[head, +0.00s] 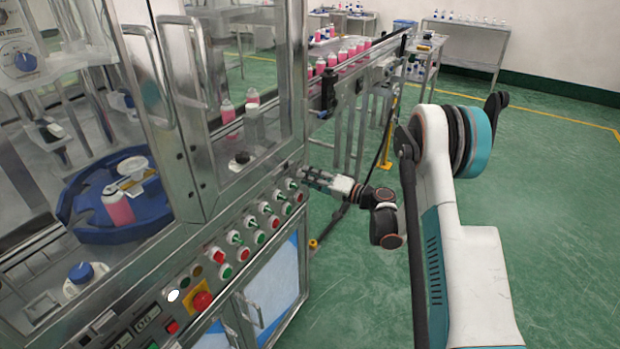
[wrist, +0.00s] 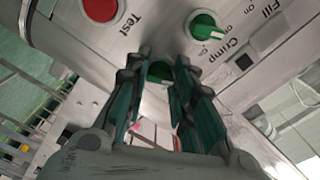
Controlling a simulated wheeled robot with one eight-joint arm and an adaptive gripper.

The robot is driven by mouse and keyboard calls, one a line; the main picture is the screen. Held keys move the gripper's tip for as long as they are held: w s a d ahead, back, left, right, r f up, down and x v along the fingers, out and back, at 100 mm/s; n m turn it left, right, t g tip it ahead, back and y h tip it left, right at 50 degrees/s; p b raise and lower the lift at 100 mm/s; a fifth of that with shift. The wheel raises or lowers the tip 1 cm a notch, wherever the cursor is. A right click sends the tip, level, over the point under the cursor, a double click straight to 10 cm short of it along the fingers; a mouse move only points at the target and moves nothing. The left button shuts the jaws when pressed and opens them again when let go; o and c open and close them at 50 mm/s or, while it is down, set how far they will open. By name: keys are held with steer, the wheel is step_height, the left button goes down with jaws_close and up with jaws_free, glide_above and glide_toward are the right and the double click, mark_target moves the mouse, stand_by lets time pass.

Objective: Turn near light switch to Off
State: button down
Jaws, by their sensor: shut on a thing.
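My gripper (wrist: 159,62) reaches the control panel in the wrist view, its two dark green fingers closed on either side of a green switch knob (wrist: 160,73). The fingers hide much of this knob, and its label and setting cannot be read. In the head view my gripper (head: 306,177) is at the far right end of the panel's row of switches, at its upper corner. A green knob labelled Crimp (wrist: 204,26) is just beside the gripper, with On and Off marks around it.
A red button (wrist: 100,8) is near the label Test. In the head view, several green switches (head: 265,208) and a red emergency button (head: 201,300) line the machine's front. Glass doors (head: 150,75) stand above. Green floor (head: 560,230) is open to the right.

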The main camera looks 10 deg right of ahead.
steer(key=shift+f+n, duration=0.1)
steer(key=shift+n, duration=0.2)
steer(key=c, duration=1.4)
jaws_free()
steer(key=shift+o, duration=0.2)
steer(key=v, duration=1.2)
